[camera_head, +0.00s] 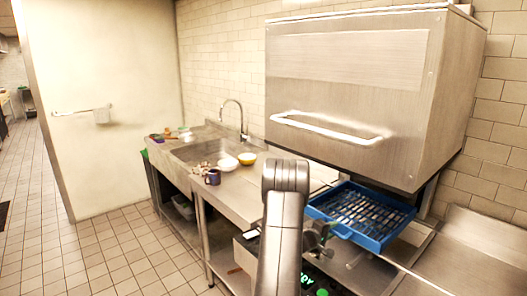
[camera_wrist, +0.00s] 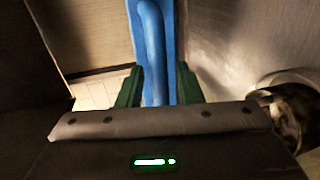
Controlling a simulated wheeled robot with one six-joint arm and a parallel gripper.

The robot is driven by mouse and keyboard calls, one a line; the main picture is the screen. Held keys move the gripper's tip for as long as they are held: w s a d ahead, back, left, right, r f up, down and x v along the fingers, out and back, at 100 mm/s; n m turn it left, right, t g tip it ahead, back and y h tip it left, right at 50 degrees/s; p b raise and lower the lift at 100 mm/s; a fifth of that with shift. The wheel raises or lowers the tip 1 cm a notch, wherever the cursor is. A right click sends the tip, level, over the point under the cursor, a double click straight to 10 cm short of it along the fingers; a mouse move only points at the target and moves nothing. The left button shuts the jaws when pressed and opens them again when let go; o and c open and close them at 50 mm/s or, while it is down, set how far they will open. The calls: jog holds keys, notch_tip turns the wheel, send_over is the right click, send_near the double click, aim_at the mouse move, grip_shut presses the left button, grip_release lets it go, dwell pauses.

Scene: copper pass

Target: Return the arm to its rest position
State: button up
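My gripper (camera_head: 322,236) is at the near left side of a blue dish rack (camera_head: 376,241), under the raised steel hood. In the wrist view my two dark green fingers (camera_wrist: 160,88) stand apart, with a blue strip (camera_wrist: 152,45) of the rack seen between them. I cannot tell whether the fingers touch the blue strip. My arm reaches up in the middle of the head view and hides part of the counter and the left side of the rack.
The steel hood (camera_head: 350,85) with its bar handle hangs above the rack. To the left, a counter holds a dark mug (camera_head: 213,177), a white bowl (camera_head: 228,164), a yellow bowl (camera_head: 247,158) and a sink (camera_head: 200,150) with a tap. Tiled floor at left is clear.

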jog(key=shift+s+d, duration=0.15)
jog(key=shift+s, duration=0.2)
jog(key=shift+w, duration=0.1)
